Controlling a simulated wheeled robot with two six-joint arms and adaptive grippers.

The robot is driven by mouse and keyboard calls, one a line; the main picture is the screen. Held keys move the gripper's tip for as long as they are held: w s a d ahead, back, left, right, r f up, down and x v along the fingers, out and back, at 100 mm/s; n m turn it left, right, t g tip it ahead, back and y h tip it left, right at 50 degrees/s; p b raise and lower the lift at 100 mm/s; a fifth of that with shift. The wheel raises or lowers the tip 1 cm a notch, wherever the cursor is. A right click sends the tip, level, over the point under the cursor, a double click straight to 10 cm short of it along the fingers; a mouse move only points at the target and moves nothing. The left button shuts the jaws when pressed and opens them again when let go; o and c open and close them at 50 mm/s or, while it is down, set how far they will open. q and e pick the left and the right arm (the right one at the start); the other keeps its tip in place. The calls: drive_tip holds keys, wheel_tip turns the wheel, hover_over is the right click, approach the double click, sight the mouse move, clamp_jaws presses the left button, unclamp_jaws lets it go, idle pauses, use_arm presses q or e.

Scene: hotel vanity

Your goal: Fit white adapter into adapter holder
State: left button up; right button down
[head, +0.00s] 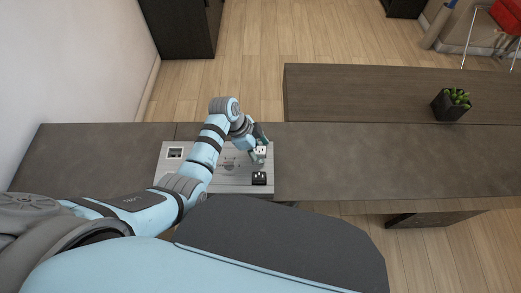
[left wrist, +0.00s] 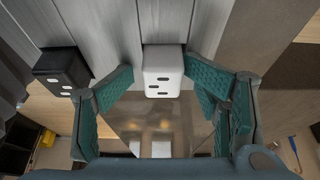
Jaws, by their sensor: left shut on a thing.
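The white adapter (head: 261,151) is a small white block with dark slots, at the right side of a grey board (head: 232,183). In the left wrist view the white adapter (left wrist: 163,62) sits between the teal finger pads. My left gripper (head: 258,145) is shut on it; the left wrist view shows the same gripper (left wrist: 158,74). A square fitting with a dark opening (head: 175,153), perhaps the adapter holder, is at the board's upper left. I cannot tell whether the adapter touches the board. My right gripper is not in view.
A black adapter-like block (head: 259,178) stands on the board just in front of the white one; it also shows in the left wrist view (left wrist: 62,70). My left arm covers the board's middle. The dark counter (head: 350,160) to the right is clear. A potted plant (head: 451,104) stands farther back.

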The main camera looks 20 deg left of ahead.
use_arm(q)
drive_tip(key=shift+s+a+f, duration=0.1)
drive_tip(key=shift+a, duration=0.1)
drive_tip(key=shift+a+r, duration=0.1)
drive_tip(key=shift+r, duration=0.15)
drive_tip(key=w+v, duration=0.1)
drive_tip(key=v, duration=1)
drive_tip(key=shift+s+r, duration=0.35)
drive_tip(key=shift+s, duration=0.05)
